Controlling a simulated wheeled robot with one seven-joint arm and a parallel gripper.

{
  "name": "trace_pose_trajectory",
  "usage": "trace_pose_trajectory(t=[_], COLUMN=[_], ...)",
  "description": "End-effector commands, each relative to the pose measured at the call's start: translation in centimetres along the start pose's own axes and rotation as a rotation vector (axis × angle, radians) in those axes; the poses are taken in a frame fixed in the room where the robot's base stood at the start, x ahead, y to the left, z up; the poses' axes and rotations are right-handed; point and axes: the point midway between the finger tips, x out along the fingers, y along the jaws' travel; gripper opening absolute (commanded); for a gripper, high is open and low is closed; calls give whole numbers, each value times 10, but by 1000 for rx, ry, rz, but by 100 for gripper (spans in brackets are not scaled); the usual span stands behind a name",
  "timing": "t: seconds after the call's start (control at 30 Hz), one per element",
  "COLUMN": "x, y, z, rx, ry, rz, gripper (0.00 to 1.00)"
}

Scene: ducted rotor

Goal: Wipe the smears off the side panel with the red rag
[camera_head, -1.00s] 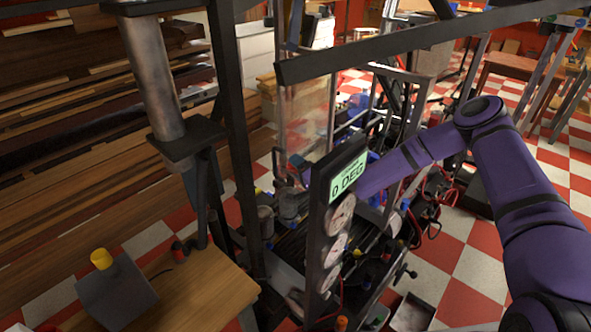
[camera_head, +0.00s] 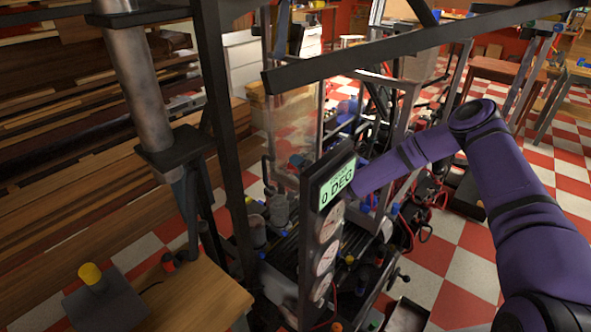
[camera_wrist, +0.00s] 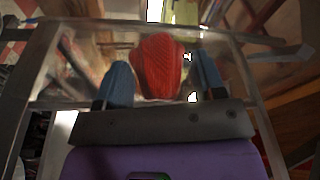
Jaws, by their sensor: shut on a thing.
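The side panel is a clear sheet (camera_head: 294,122) standing upright in a metal frame, left of centre in the head view, with cloudy brownish smears on it. In the wrist view the clear panel (camera_wrist: 98,62) spans the picture ahead of my gripper. My gripper (camera_wrist: 160,85), with blue fingertips, is shut on the bunched red rag (camera_wrist: 158,66). The rag is in front of the panel; whether it touches cannot be told. In the head view, the gauge board mostly hides my gripper; a small red patch low at the panel seems to be the rag.
A dark board with gauges and a green "0 DEG" display (camera_head: 339,182) stands in front of my forearm. A dark beam (camera_head: 400,48) crosses above. A thick metal cylinder (camera_head: 137,80) and a wooden table (camera_head: 205,295) are at left. Checkered floor (camera_head: 465,225) is open at right.

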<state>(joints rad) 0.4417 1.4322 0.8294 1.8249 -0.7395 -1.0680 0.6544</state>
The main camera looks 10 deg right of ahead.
Motion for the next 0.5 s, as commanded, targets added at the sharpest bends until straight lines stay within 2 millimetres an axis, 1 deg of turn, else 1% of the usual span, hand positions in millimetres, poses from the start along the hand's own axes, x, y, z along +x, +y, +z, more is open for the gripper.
trace_pose_trajectory(t=[0.5], x=[6], y=[10], z=[-32], rx=[-2], ry=[2], rz=[-2], gripper=[41])
